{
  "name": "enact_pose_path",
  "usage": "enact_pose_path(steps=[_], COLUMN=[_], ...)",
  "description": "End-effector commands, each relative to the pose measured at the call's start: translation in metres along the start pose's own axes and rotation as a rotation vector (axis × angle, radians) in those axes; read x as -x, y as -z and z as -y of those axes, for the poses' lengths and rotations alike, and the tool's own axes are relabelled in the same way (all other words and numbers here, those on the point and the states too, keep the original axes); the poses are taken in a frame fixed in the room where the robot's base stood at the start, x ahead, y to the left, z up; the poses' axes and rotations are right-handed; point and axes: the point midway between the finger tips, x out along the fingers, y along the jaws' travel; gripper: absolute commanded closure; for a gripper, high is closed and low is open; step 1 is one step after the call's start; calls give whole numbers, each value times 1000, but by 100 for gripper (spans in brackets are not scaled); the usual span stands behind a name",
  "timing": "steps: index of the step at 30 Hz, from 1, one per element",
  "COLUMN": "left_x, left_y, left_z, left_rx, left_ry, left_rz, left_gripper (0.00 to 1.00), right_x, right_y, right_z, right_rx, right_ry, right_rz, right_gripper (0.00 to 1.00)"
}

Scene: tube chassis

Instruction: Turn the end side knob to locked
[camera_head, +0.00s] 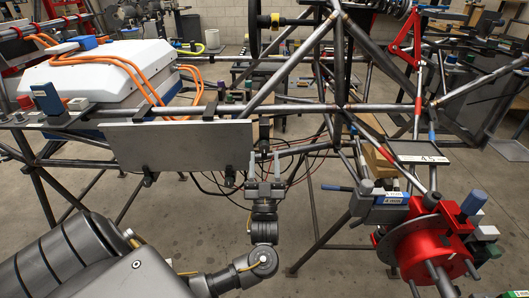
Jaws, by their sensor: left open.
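My left gripper (264,160) is in the lower middle of the head view, with its two pale fingers pointing up and apart. I cannot tell for sure which part is the end side knob. Another blue block-like part (46,98) stands on the frame rail at the left. No locked marking is readable. My right gripper is not in view.
The grey plate (180,146) hangs on the near rail. A white box (110,75) with orange cables lies behind it. Thin red and black wires hang behind the gripper. A grey box with a blue label (388,207) is left of the hub. Bare floor shows below the frame.

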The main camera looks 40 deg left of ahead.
Motion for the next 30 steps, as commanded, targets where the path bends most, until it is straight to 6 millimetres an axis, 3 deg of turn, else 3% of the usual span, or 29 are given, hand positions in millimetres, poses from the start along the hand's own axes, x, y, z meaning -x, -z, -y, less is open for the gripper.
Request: enact_pose_path(steps=[6, 16, 26, 30], left_x=[-21, -23, -23, -23], left_y=[0, 0, 0, 0], left_z=[0, 0, 0, 0], left_rx=[1, 1, 1, -3], left_ry=[-1, -1, -1, -4], left_rz=[0, 1, 1, 2], left_gripper=[51, 52, 95, 95], right_x=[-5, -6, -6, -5], right_y=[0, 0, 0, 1], right_z=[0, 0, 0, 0], right_rx=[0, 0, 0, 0], right_ry=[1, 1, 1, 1], right_rz=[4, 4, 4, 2], right_gripper=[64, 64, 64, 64])
